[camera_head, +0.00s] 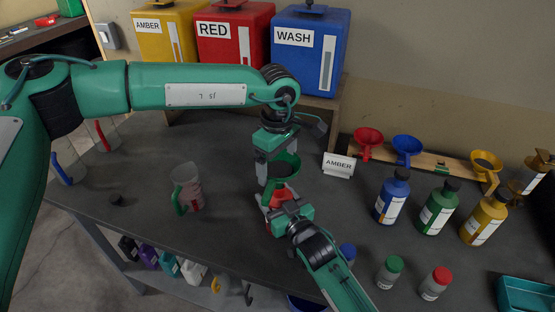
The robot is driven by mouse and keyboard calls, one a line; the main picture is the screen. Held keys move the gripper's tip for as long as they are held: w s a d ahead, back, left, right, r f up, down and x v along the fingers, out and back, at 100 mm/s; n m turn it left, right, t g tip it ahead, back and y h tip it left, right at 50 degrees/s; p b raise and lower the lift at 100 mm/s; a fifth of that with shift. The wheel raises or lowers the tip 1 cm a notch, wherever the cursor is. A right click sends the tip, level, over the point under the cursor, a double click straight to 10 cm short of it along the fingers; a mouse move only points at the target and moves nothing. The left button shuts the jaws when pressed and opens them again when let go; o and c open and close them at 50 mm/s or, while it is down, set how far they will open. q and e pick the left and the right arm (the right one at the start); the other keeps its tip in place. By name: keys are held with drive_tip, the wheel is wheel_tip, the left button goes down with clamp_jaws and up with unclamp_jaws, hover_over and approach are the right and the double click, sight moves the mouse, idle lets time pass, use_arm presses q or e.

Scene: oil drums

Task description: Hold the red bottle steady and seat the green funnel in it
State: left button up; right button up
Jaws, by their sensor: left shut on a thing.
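The green funnel (288,163) is above the red bottle (279,191), on the middle of the dark table. My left gripper (268,170) points down from above and is shut on the funnel at its side. The bottle stands upright on the table, largely hidden by my grippers. My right gripper (270,207) comes in from the lower right and has its fingers around the bottle. The funnel's spout is hidden, so I cannot tell whether it is inside the bottle's mouth.
An AMBER sign (339,166) stands to the right. Behind it a wooden rack (433,161) holds a red funnel (368,138), a blue funnel (407,146) and a yellow funnel (486,164). Capped bottles stand at right.

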use_arm(q)
drive_tip(key=shift+f, duration=1.25)
idle(1.5)
drive_tip(key=o, duration=0.8)
wheel_tip(320, 180, up, 12)
use_arm(e)
drive_tip(key=o, duration=1.2)
drive_tip(key=shift+c, duration=0.2)
